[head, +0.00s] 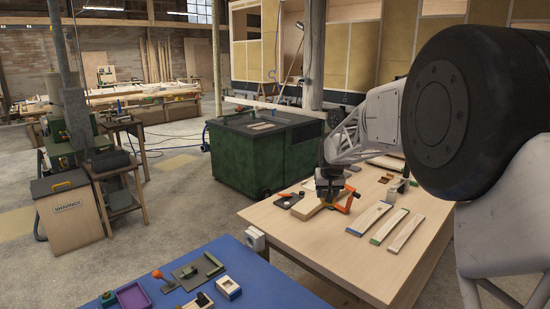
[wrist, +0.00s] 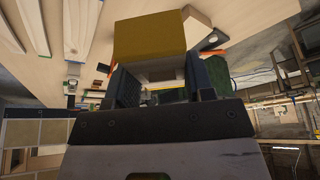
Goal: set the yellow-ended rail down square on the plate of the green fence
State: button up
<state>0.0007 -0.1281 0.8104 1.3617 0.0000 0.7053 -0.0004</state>
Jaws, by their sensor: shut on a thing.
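My gripper (head: 327,192) is low over the wooden table and shut on the yellow-ended rail (head: 309,208), a pale wooden piece. In the wrist view, the rail's broad yellow end (wrist: 150,40) fills the space beyond the two dark fingers (wrist: 163,85). Whether the rail touches the tabletop is unclear. The rail's lower side is hidden.
Several loose rails, one blue-ended (head: 370,218) and one green-ended (head: 390,226), lie right of my gripper. The blue bench (head: 245,305) also holds a purple tray (head: 136,297), an orange-knobbed tool (head: 158,275) and a small wooden box (head: 228,288).

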jog(key=shift+a, duration=0.1)
dwell(0.7)
jog(key=s+a+f+n+y, duration=0.1)
jog(key=s+a+f+n, duration=0.2)
jog(key=a, duration=0.9)
jog(key=s+a+f+n+y, duration=0.1)
jog(key=s+a+f+n, duration=0.2)
jog(key=s+a+f, duration=0.5)
jog(key=s+a+f+n+g+y, duration=0.1)
jog(key=s+a+f+n, duration=0.2)
jog(key=s+a, duration=0.7)
jog(key=a+f, duration=0.2)
jog(key=a, duration=0.4)
jog(key=shift+f, duration=0.25)
jog(key=shift+w, duration=0.1)
send_near(202, 264)
jog(key=shift+w+a+r, duration=0.35)
jog(key=shift+w+a, duration=0.15)
jog(key=shift+w, duration=0.2)
jog(key=shift+f, duration=0.15)
jog(key=shift+f, duration=1.6)
jog(key=shift+f, duration=0.6)
jog(key=o, duration=1)
